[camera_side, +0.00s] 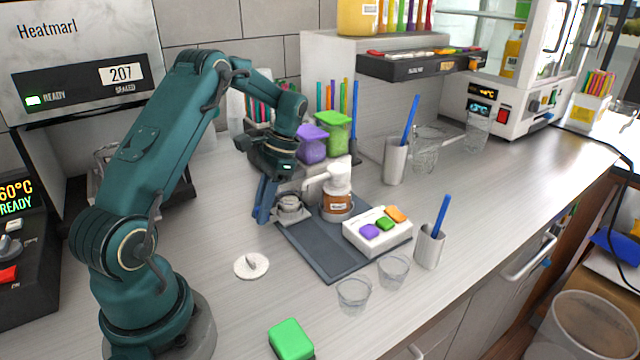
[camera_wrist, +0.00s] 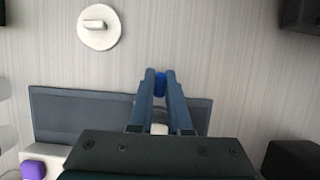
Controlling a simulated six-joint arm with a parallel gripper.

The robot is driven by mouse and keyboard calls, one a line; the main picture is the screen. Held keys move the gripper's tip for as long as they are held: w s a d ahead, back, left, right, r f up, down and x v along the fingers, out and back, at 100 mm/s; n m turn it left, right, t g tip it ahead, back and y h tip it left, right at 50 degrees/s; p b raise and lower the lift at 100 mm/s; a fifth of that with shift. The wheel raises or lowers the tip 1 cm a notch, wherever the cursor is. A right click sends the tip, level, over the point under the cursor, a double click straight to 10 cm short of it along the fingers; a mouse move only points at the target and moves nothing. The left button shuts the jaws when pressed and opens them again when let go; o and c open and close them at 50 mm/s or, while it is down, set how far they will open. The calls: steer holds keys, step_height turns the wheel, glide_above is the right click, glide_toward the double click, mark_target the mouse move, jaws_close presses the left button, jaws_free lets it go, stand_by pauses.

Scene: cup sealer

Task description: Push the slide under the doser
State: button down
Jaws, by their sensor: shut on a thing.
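My gripper (camera_side: 264,208) points down at the left edge of the dark base plate (camera_side: 345,262), beside a small grey round holder (camera_side: 290,208), which looks like the slide. In the wrist view, my gripper's fingers (camera_wrist: 159,86) are close together on a small blue piece (camera_wrist: 159,84). I cannot see whether this piece joins the slide. A pale block (camera_wrist: 159,128) shows between the fingers nearer the palm. A white unit with a brown band (camera_side: 337,200), which looks like the doser, stands on the plate just right of the round holder. My gripper partly hides the holder's left side.
A white button box (camera_side: 378,232) sits on the plate's right side. Clear cups (camera_side: 354,295) and a holder with a blue stick (camera_side: 430,246) stand in front. A white disc (camera_side: 251,266) and a green block (camera_side: 290,340) lie at front left. Purple and green containers (camera_side: 333,133) stand behind.

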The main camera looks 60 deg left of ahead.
steer(key=shift+a, duration=2.4)
steer(key=c, duration=0.9)
jaws_free()
steer(key=shift+o, duration=0.2)
steer(key=shift+r, duration=0.1)
steer(key=shift+v, duration=2.25)
steer(key=shift+w+r, duration=0.1)
steer(key=shift+r, duration=0.2)
